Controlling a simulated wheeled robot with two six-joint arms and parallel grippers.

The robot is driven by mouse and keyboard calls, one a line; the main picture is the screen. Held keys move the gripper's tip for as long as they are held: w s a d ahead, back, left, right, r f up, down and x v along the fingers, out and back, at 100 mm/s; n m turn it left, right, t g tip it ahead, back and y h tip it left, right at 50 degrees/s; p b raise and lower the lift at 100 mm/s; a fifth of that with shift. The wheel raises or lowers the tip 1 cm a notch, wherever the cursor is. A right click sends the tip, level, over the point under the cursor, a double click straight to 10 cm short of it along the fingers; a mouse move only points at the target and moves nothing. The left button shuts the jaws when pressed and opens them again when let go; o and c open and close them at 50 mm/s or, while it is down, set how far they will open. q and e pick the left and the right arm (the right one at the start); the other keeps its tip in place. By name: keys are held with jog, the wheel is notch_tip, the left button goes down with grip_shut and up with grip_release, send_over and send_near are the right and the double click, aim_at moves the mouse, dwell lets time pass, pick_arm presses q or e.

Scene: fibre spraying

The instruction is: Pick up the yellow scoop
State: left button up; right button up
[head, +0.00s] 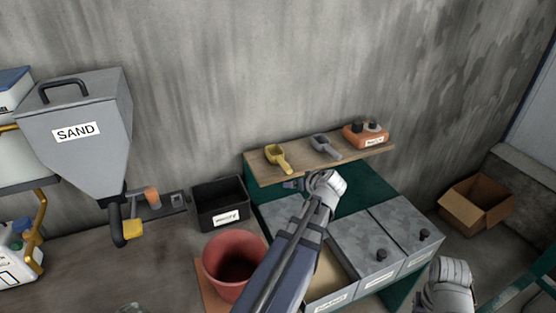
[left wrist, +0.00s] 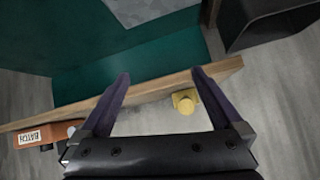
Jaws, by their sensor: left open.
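The yellow scoop (head: 279,157) lies on the wooden shelf (head: 262,174) near its left end. In the left wrist view, part of the yellow scoop (left wrist: 185,101) shows beyond the shelf edge, close to the finger on the right of the picture. My left gripper (head: 293,184) is in front of the shelf, just below the scoop.
A grey scoop (head: 326,146) and an orange box (head: 366,136) share the shelf to the right. Below are grey lidded bins (head: 365,244), a black bin (head: 219,203) and a red bucket (head: 232,266). A SAND hopper (head: 82,119) hangs at left. A cardboard box (head: 476,206) stands at right.

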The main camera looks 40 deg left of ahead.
aim_at(281, 159)
pick_arm(q)
jog(key=a+r+n+y, duration=0.1)
jog(key=a+r, duration=0.1)
jog(key=a, duration=0.1)
jog(key=w+a+r+n+t+y, duration=0.1)
jog(key=a+r, duration=0.1)
jog(key=w+a+r+y, duration=0.1)
jog(key=a+r, duration=0.1)
jog(key=a, duration=0.1)
jog(key=shift+a+n+y, duration=0.3)
jog(key=shift+n, duration=0.1)
jog(key=shift+b+x, duration=0.55)
jog(key=shift+x, duration=0.75)
jog(key=shift+b+x, duration=0.9)
jog(key=shift+x, duration=1.75)
jog(key=shift+w+d, duration=0.1)
jog(key=shift+w, duration=0.05)
jog(key=shift+c, duration=0.7)
jog(key=c, duration=1.3)
jog(key=shift+r, duration=0.1)
